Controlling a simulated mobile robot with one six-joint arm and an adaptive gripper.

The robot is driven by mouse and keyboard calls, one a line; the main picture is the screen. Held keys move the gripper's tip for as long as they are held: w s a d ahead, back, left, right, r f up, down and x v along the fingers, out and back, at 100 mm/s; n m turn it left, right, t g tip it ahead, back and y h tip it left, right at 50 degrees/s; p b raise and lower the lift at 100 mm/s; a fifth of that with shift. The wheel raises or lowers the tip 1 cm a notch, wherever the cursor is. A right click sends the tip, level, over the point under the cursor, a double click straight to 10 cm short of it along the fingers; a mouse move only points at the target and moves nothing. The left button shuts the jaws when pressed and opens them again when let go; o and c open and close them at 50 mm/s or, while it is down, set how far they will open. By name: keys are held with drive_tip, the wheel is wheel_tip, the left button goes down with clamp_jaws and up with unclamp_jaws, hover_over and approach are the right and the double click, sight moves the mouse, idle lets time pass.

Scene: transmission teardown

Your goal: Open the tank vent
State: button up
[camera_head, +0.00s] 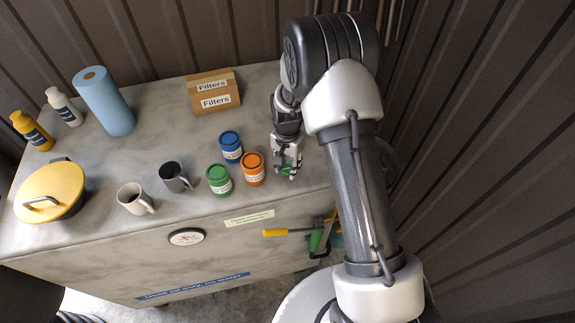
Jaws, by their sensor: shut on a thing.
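My gripper (286,174) points down at the right end of the grey tank top (110,165). It is shut on a small green part (287,171), of which only a little shows between the fingers. This part may be the tank vent, but the fingers hide most of it and I cannot tell its shape or whether it is turned. The tank's front bears a round gauge (187,237) and a blue label strip (193,286).
Close left of my gripper stand an orange jar (252,169), a blue jar (231,147) and a green jar (218,180). Further left are a dark mug (174,177), a white mug (131,199) and a yellow-lidded pan (50,190). A Filters box (214,92) stands behind. Tools (318,238) hang at the front right.

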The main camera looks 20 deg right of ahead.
drive_tip(key=n+b, duration=0.2)
drive_tip(key=n, duration=0.1)
drive_tip(key=shift+f+b, duration=0.15)
drive_tip(key=shift+b, duration=0.25)
drive_tip(key=n+b, duration=0.3)
drive_tip(key=n, duration=0.2)
drive_tip(key=shift+n, duration=0.3)
drive_tip(key=n+b, duration=0.2)
drive_tip(key=n, duration=0.2)
drive_tip(key=n+b, duration=0.2)
drive_tip(key=n, duration=0.3)
drive_tip(key=shift+n, duration=0.3)
drive_tip(key=o, duration=1.1)
drive_tip(key=shift+r, duration=0.25)
